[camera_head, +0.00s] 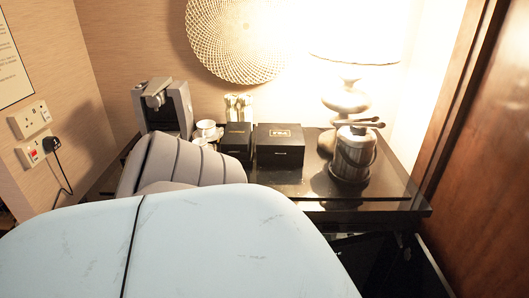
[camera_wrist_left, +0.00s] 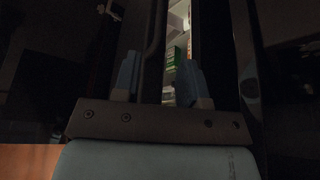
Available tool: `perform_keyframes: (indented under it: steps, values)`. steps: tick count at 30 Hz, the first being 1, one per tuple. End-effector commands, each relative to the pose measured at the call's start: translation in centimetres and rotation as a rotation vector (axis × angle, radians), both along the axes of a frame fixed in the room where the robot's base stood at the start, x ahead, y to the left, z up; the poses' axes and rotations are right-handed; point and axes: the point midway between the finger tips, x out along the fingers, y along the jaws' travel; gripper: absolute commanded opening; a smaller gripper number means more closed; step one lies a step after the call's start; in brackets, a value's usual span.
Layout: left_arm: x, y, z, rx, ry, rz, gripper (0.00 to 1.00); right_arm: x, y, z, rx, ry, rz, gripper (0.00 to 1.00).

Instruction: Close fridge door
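In the left wrist view my left gripper (camera_wrist_left: 158,82) has its two bluish fingers spread apart. A dark upright bar or panel edge (camera_wrist_left: 154,48), seemingly part of the fridge door, runs up between the fingers, with gaps visible beside it. I cannot tell if either finger touches it. To its right, a narrow lit gap shows the fridge inside with a green-and-white item (camera_wrist_left: 171,62), so the door stands at least partly open. In the head view my own pale arm covers the lower middle, and the door and both grippers are hidden.
A dark glossy counter (camera_head: 388,190) holds a coffee machine (camera_head: 178,108), black boxes (camera_head: 279,148), an ice bucket (camera_head: 352,158) and a lamp (camera_head: 347,98). A dark space lies below its right front. A brown wooden panel (camera_head: 490,170) bounds the right side.

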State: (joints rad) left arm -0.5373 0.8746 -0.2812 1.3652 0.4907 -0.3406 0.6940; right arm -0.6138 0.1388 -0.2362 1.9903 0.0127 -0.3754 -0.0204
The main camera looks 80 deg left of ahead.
Motion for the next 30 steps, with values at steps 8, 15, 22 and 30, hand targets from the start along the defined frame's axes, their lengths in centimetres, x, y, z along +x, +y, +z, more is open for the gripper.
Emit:
perform_keyframes:
  steps: [8,15,22,30]
  values:
    - [-1.1,-0.4,2.9,0.0,0.0,-0.001,0.39,-0.1,0.0,0.8,-0.002,0.003,0.001,0.47]
    - [-1.2,-0.4,3.1,0.001,0.0,0.0,0.39,0.0,-0.1,1.0,-0.001,-0.001,0.0,0.47]
    - [-1.0,-2.2,3.0,-0.01,0.006,-0.016,0.39,0.1,-0.1,1.1,-0.001,-0.003,-0.001,0.15]
    - [2.0,-21.6,7.2,-0.057,0.065,-0.242,0.39,0.1,-0.1,1.1,-0.001,-0.002,-0.002,0.0]
